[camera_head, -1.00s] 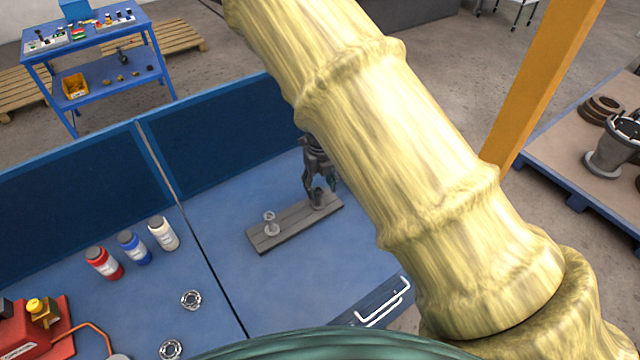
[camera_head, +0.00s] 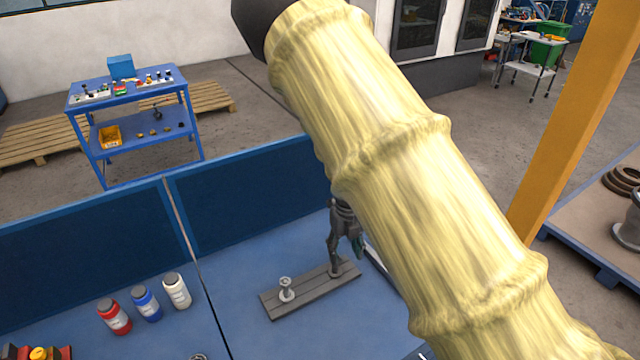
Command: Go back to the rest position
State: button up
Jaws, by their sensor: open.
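My arm in a yellow sleeve crosses the picture from the upper middle to the lower right and hides part of the bench. My gripper (camera_head: 337,262) shows just left of the arm, dark grey, pointing down at the right end of a grey board (camera_head: 310,291) on the blue bench. It is open. Whether its fingers touch anything at the board's right end is too small to tell. A small pale metal valve part (camera_head: 286,289) stands upright on the left part of the board, apart from my gripper.
Red (camera_head: 114,317), blue (camera_head: 146,304) and white (camera_head: 176,291) bottles stand on the bench at left. A blue panel (camera_head: 250,195) borders its back. An orange post (camera_head: 575,110) rises at right. A blue cart (camera_head: 145,132) stands behind. Bench between bottles and board is clear.

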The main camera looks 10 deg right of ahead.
jog(key=shift+t, duration=0.5)
jog(key=r, duration=0.1)
jog(key=w+a+r, duration=0.1)
jog(key=r, duration=0.1)
jog(key=w+r, duration=0.1)
jog(key=r, duration=0.1)
jog(key=shift+w+a, duration=0.25)
jog(key=shift+a, duration=0.15)
notch_tip(320, 180, down, 7)
jog(key=shift+f, duration=0.2)
jog(key=shift+f+n, duration=0.3)
jog(key=shift+n, duration=1.2)
jog(key=shift+a+n, duration=0.1)
jog(key=shift+n, duration=0.2)
